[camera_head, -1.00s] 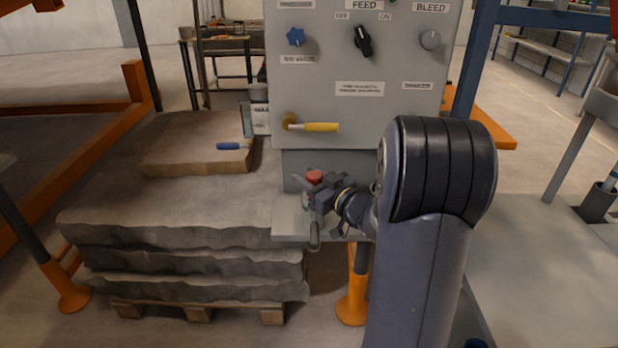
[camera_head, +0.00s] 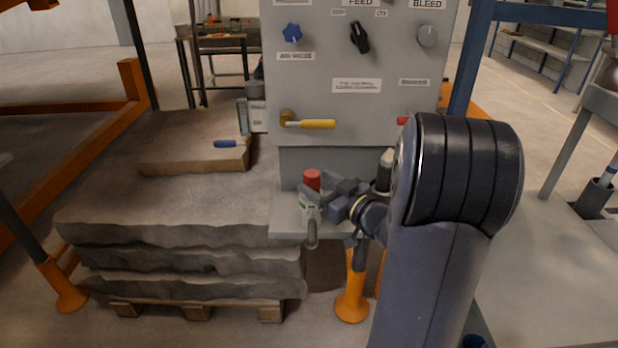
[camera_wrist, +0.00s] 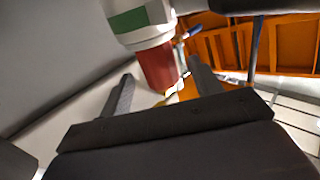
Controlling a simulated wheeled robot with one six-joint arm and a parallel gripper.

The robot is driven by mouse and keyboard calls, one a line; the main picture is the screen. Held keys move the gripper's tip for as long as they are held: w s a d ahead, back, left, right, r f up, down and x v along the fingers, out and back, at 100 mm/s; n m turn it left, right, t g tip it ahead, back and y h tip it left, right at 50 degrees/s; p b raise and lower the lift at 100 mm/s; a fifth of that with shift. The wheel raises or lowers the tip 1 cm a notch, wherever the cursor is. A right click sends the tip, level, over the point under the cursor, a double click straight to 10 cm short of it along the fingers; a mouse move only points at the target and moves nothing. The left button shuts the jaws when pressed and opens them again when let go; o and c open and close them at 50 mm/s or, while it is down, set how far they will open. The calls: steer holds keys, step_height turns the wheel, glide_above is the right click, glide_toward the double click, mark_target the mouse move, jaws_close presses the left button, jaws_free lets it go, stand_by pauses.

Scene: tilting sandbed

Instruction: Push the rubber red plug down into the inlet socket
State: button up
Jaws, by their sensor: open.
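The red plug (camera_head: 312,179) stands upright at the top of the white inlet socket (camera_head: 308,208) on a small grey shelf below the panel. How deep it sits is unclear. In the wrist view the plug (camera_wrist: 158,68) shows as a red cylinder against the white socket body with its green band (camera_wrist: 140,18). My gripper (camera_head: 318,198) is just right of the plug and socket, slightly below the plug's top. In the wrist view its two fingers (camera_wrist: 162,84) are spread apart with the plug's end between their tips in the picture. Contact is not clear.
The grey panel (camera_head: 350,110) with knobs and a yellow-handled lever (camera_head: 312,124) rises behind. A grey handle (camera_head: 312,235) hangs at the shelf's (camera_head: 284,220) front edge.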

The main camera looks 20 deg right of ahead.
mark_target(306, 174)
steer(key=v, duration=0.6)
steer(key=shift+w+a, duration=0.1)
steer(key=x, duration=1)
steer(key=shift+w+a, duration=0.15)
steer(key=shift+w, duration=0.2)
steer(key=shift+r+p, duration=0.3)
steer(key=shift+r, duration=0.1)
steer(key=shift+f, duration=0.1)
